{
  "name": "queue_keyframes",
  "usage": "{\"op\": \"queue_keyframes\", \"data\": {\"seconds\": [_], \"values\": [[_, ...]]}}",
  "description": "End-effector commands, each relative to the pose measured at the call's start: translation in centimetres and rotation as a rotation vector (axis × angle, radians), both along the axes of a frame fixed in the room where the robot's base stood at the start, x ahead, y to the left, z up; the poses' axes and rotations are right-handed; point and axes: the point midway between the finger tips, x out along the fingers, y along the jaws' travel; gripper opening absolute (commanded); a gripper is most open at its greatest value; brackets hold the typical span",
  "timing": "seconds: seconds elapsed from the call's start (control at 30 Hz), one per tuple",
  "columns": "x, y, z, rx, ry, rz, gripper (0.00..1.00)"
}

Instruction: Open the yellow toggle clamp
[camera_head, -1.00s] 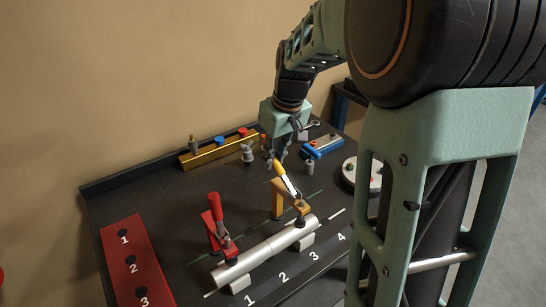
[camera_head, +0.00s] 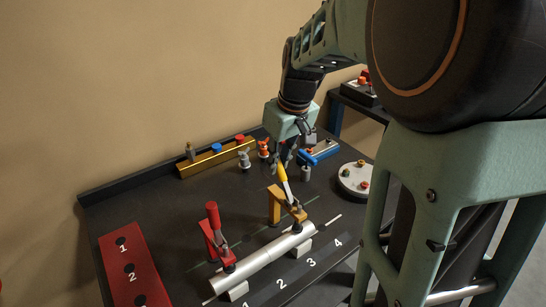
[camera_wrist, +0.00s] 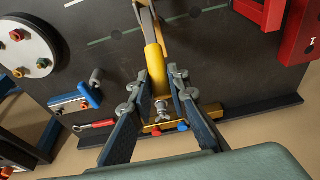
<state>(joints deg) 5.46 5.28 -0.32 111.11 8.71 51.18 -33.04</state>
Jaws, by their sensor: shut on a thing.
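The yellow toggle clamp (camera_head: 275,205) stands beside a silver pipe, its front end over the pipe. Its lever has a yellow grip (camera_head: 282,173) and rises steeply, leaning a little to the left. My gripper (camera_head: 287,158) comes down from above and is shut on the upper part of this grip. In the wrist view the yellow grip (camera_wrist: 156,68) lies between the two fingers of my gripper (camera_wrist: 157,82). The exact finger contact is partly hidden in the head view.
A red toggle clamp (camera_head: 212,235) stands left along the silver pipe (camera_head: 262,258). A yellow rail block (camera_head: 205,163), a blue fixture (camera_head: 322,153) and a round white plate (camera_head: 353,190) stand around. A red numbered plate (camera_head: 130,262) lies left. Bare table lies left of the clamps.

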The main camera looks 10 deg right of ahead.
Motion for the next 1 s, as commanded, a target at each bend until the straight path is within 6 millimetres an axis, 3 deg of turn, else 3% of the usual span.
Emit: {"op": "queue_keyframes", "data": {"seconds": [1.0], "values": [[-4.0,-1.7,1.6,-0.001,0.005,-0.002,0.0]]}}
